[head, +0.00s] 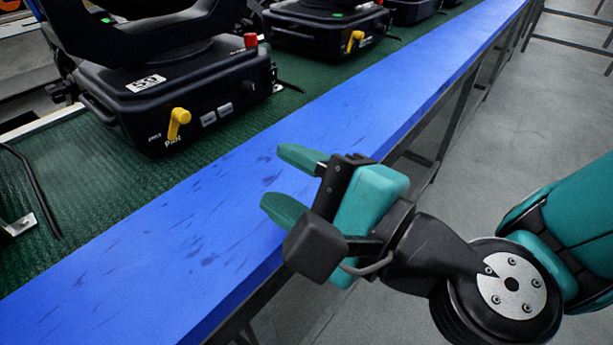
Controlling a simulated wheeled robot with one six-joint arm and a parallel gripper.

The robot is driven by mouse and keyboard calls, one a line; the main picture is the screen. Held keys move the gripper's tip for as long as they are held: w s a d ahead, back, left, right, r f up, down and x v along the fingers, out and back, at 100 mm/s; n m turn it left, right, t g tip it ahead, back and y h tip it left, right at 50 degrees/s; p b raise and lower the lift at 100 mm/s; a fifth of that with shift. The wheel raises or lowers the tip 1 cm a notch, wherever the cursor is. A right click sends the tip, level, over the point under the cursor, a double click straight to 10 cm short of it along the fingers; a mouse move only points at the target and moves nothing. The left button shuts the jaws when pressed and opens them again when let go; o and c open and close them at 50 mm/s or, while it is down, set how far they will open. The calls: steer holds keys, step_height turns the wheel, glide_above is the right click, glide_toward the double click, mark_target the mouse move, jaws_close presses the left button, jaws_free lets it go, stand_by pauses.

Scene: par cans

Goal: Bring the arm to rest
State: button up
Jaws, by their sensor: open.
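My gripper (282,182) is teal and black, with its two fingers apart and nothing between them. It hangs over the blue edge strip (120,272) of a long bench, its fingertips pointing left in the head view. My arm (520,280) comes in from the right, over the floor beside the bench. The fingers appear above the blue surface; I cannot tell how high.
A black stage light (185,90) with a yellow lever (178,123) and a red knob (251,40) stands on the green mat (105,185). More black fixtures (325,30) line the bench farther back. Grey floor (500,130) lies open on the right, with dark rails (575,48) beyond.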

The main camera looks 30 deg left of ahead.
stand_by(0.3)
steer(key=d+r+n+g+h+p, duration=0.1)
steer(key=d+r+n+h+p, duration=0.1)
steer(key=d, duration=0.7)
steer(key=w+d+r+n+g+h+p, duration=0.1)
steer(key=d+r+n+h+p, duration=0.2)
steer(key=d+n+h, duration=0.4)
steer(key=d+r+n+g+h+p, duration=0.2)
steer(key=d+n+h+p, duration=0.2)
steer(key=d, duration=0.8)
steer(key=n, duration=0.2)
steer(key=shift+w+r+n+p, duration=0.15)
steer(key=shift+n+p, duration=0.15)
steer(key=shift+n, duration=0.1)
steer(key=shift+c, duration=0.6)
steer(key=shift+d, duration=0.1)
